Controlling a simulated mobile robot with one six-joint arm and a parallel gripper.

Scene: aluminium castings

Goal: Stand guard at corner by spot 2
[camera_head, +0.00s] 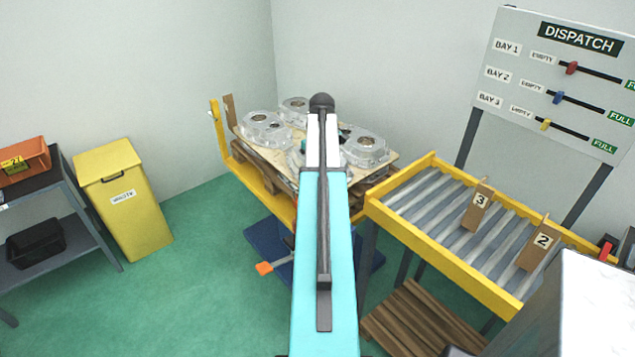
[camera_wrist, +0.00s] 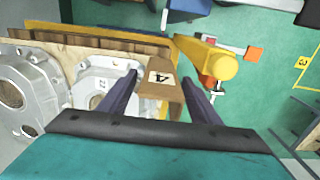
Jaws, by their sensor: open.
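A tan cardboard guard marked 4 (camera_wrist: 160,84) shows in the wrist view between the fingers of my gripper (camera_wrist: 158,79), by the pallet's edge. The fingers are open, one on each side of it; I cannot tell whether they touch it. Two brown guards, marked 3 (camera_head: 477,207) and 2 (camera_head: 538,243), lie on the roller conveyor (camera_head: 410,193). A brown upright piece (camera_head: 230,108) stands by a yellow post (camera_head: 216,125) at the pallet's left. The pallet load (camera_head: 290,152) carries several silvery castings. My arm hides its middle. I cannot make out a spot 2.
A yellow bin (camera_head: 124,205) and a shelf with an orange crate (camera_head: 25,158) stand left. The DISPATCH board (camera_head: 550,75) is behind the conveyor. A yellow floor marking with a 3 (camera_wrist: 303,62) is at the wrist view's right. Green floor is clear between bin and pallet.

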